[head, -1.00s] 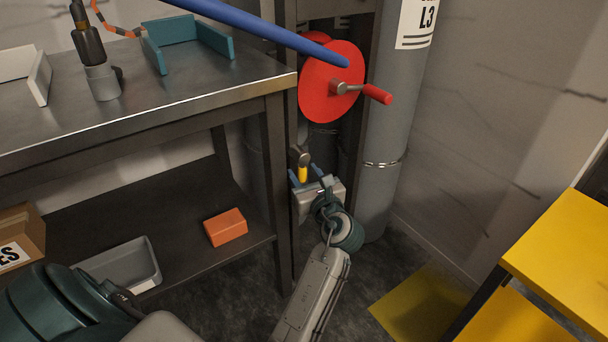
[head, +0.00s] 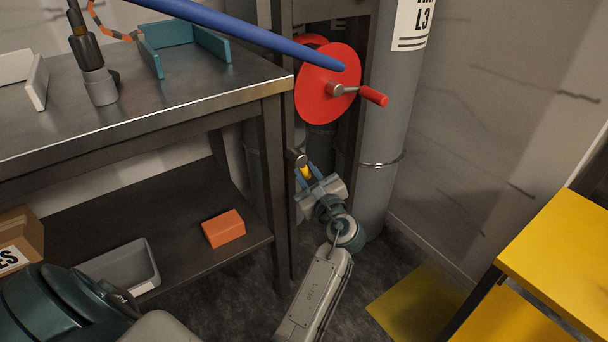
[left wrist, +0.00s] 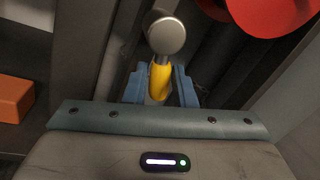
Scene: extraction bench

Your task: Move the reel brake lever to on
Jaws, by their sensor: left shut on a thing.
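The reel (head: 322,92) is a pair of red discs with a red crank handle (head: 374,96), mounted beside the bench leg. Below it is the brake lever (head: 306,172), yellow with a round grey metal end. My left gripper (head: 308,174) reaches up to it from below, with its blue fingers on either side of the yellow part. In the left wrist view the lever's yellow part (left wrist: 160,80) sits between the blue fingers, which are shut on it, and the grey end (left wrist: 166,34) stands above. My right gripper does not show.
A steel bench (head: 150,100) stands at left; its lower shelf holds an orange box (head: 224,229) and a grey tray (head: 128,268). A grey pipe (head: 385,130) rises right of the reel. A yellow stand (head: 560,250) is at far right. A blue bar (head: 240,38) crosses above.

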